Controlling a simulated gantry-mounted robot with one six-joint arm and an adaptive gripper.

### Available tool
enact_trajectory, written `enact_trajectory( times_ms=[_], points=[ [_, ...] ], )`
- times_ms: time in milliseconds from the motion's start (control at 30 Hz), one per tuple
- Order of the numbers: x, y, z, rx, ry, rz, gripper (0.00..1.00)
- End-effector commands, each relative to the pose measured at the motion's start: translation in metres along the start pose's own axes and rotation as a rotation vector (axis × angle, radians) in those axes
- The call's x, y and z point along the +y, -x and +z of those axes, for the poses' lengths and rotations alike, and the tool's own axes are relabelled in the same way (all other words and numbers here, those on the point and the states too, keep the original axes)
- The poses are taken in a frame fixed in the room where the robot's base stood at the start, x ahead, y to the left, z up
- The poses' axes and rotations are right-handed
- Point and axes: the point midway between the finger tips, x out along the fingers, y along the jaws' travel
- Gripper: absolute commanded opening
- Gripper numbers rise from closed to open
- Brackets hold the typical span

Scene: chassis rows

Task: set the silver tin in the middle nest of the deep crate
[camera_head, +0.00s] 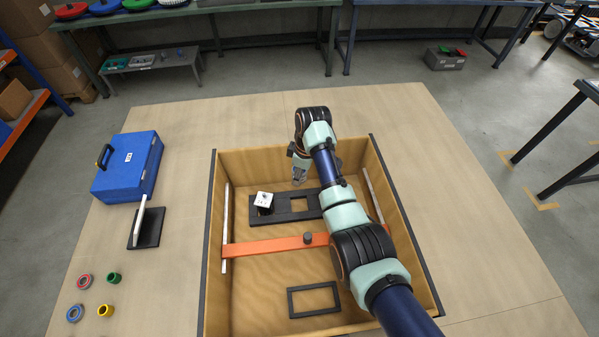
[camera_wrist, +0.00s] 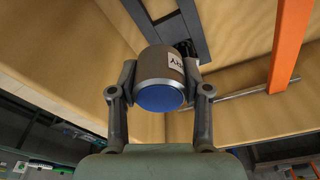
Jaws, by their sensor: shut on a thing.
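The silver tin (camera_wrist: 160,70) is a short cylinder with a shiny, brown-reflecting side, a white label and a blue end facing the wrist camera. My gripper (camera_wrist: 159,80) is shut on its sides. In the head view my gripper (camera_head: 300,170) hangs inside the deep crate (camera_head: 235,165), near its far wall; the tin cannot be made out clearly there. The black nest rack (camera_head: 284,216) lies on the crate floor, nearer the camera than my gripper. The middle nest (camera_head: 299,204) looks empty. My arm hides the right nest.
An orange bar (camera_head: 262,246) with a dark knob (camera_head: 308,238) crosses the crate. A black frame (camera_head: 313,300) lies on the near floor. Outside stand a blue case (camera_head: 125,168), a black stand (camera_head: 148,228) and several small rings. The table right of the crate is clear.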

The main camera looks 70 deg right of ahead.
Motion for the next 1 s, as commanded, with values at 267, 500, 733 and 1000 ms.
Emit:
enact_trajectory(
  times_ms=[267,500,733,1000],
  points=[
    [0.0,-0.046,0.007,0.0,0.0,0.0,0.09],
    [-0.001,-0.079,0.012,0.0,0.0,0.0,0.09],
    [-0.001,-0.107,0.016,0.0,0.0,0.0,0.09],
    [-0.001,-0.143,0.022,0.0,0.0,0.0,0.09]
  ],
)
